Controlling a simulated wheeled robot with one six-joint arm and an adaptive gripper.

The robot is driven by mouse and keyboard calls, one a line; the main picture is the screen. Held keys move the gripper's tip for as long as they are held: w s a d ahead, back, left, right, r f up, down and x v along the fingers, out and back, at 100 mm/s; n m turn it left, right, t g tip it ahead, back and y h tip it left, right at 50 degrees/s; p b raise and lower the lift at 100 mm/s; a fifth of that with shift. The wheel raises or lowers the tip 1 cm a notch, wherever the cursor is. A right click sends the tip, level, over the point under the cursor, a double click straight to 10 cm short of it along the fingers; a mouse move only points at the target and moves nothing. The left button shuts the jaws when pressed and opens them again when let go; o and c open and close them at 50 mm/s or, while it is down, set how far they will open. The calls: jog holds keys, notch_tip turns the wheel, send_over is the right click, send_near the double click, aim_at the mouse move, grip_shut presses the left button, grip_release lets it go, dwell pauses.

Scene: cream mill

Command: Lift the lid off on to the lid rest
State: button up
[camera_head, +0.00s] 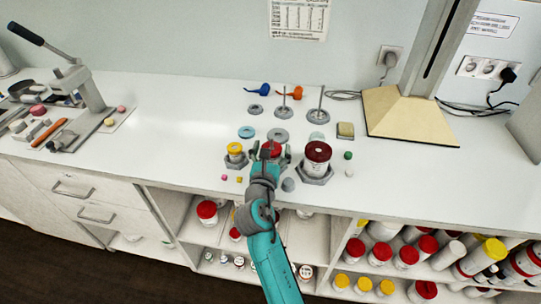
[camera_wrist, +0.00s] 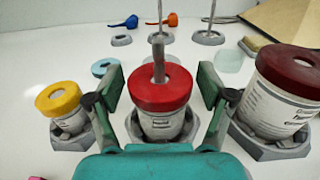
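A jar with a red lid (camera_wrist: 160,92) stands in a grey holder in the middle of the wrist view, with a label on its white body (camera_wrist: 163,125). A grey shaft (camera_wrist: 158,60) shows upright at the lid's centre. In the head view the red lid (camera_head: 271,148) is partly hidden by my arm. My gripper (camera_wrist: 158,95) is open, one finger on each side of the lid, with gaps visible. Behind the jar are a light-blue ring (camera_head: 247,132), a grey disc (camera_head: 278,135) and a pale disc (camera_head: 316,137). I cannot tell which is the lid rest.
A yellow-lidded jar (camera_wrist: 60,105) stands close on the left, and a larger dark-red-lidded jar (camera_wrist: 285,90) close on the right. Thin upright rods on bases (camera_head: 284,106) stand farther back. A press (camera_head: 75,85) is at far left.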

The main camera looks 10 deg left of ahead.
aim_at(271, 139)
jog(key=c, duration=0.7)
jog(key=shift+r, duration=1.15)
jog(key=shift+r, duration=1.85)
jog(key=shift+s+a, duration=0.1)
jog(key=shift+s, duration=3.4)
